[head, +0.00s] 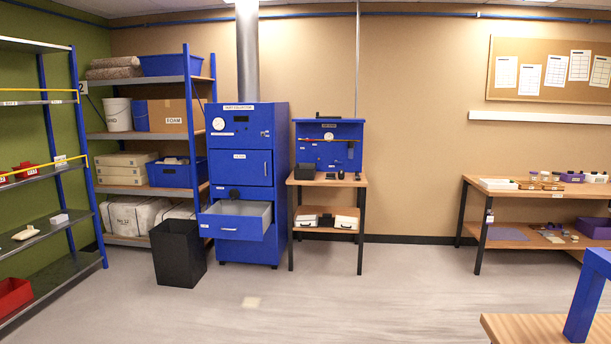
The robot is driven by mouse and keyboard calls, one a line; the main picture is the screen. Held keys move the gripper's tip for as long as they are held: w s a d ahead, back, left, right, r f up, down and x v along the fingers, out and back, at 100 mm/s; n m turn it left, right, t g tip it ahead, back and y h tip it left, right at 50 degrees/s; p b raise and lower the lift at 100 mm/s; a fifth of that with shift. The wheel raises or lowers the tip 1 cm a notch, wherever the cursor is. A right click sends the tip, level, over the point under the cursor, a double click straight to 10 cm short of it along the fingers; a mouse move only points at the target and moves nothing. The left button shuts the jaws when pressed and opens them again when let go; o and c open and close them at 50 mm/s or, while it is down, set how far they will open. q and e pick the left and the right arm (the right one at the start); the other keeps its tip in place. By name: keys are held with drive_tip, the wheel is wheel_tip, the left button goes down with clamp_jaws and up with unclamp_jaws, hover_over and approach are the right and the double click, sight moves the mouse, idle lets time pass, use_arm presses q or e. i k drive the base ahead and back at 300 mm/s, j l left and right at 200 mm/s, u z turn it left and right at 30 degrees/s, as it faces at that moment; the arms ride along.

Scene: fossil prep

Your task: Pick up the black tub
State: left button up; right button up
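A small black open-topped tub (304,172) stands on the left end of the small wooden bench's top, in front of the blue panel. A much larger black bin (179,254) stands on the floor left of the blue cabinet; it looks like a waste bin. Neither of my grippers is in the head view.
The blue cabinet (240,165) has its lower drawer (231,228) pulled out, left of the small bench (328,180). Shelving stands at the left, a long table (540,194) at the right. A wooden table corner (530,327) juts in at the lower right. The middle floor is clear.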

sight(303, 171)
drive_tip(key=i+j+z, duration=0.1)
drive_tip(key=i, duration=2.9)
drive_tip(key=i+u, duration=0.15)
drive_tip(key=i, duration=0.7)
drive_tip(key=i+l, duration=0.15)
drive_tip(key=i, duration=0.75)
drive_tip(key=i+j+u, duration=0.1)
drive_tip(key=i+u, duration=0.2)
drive_tip(key=i, duration=0.2)
drive_tip(key=i+u, duration=0.3)
drive_tip(key=i, duration=0.2)
drive_tip(key=i+l+u, duration=0.3)
drive_tip(key=i, duration=0.2)
drive_tip(key=i+l+u, duration=0.15)
drive_tip(key=i+u, duration=0.15)
drive_tip(key=i, duration=0.2)
drive_tip(key=i+l+u, duration=0.3)
drive_tip(key=i+l, duration=0.1)
drive_tip(key=i, duration=0.05)
